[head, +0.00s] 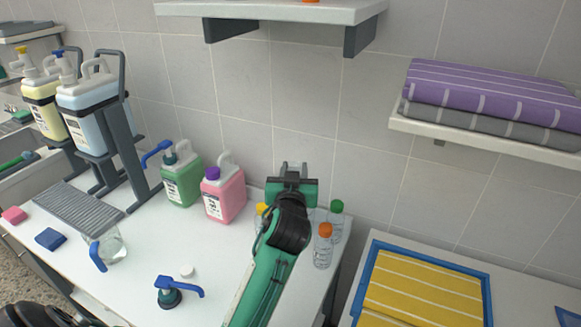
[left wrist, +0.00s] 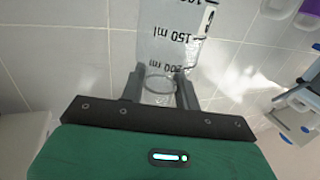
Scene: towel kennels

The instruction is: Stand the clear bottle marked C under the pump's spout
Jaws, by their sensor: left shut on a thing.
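My left gripper (head: 293,168) is raised over the back of the white table, in front of the tiled wall. It is shut on a clear bottle (left wrist: 168,40) with black ml marks, seen between the fingers in the left wrist view. Its letter is not readable, and in the head view I cannot make the bottle out. Clear bottles with an orange cap (head: 324,250) and a green cap (head: 337,222) stand right of my arm. My right gripper is out of view.
A pink jug (head: 224,195) stands beside the green one. A yellow-capped bottle (head: 262,208) is partly hidden by my arm. A shelf (head: 280,12) hangs above.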

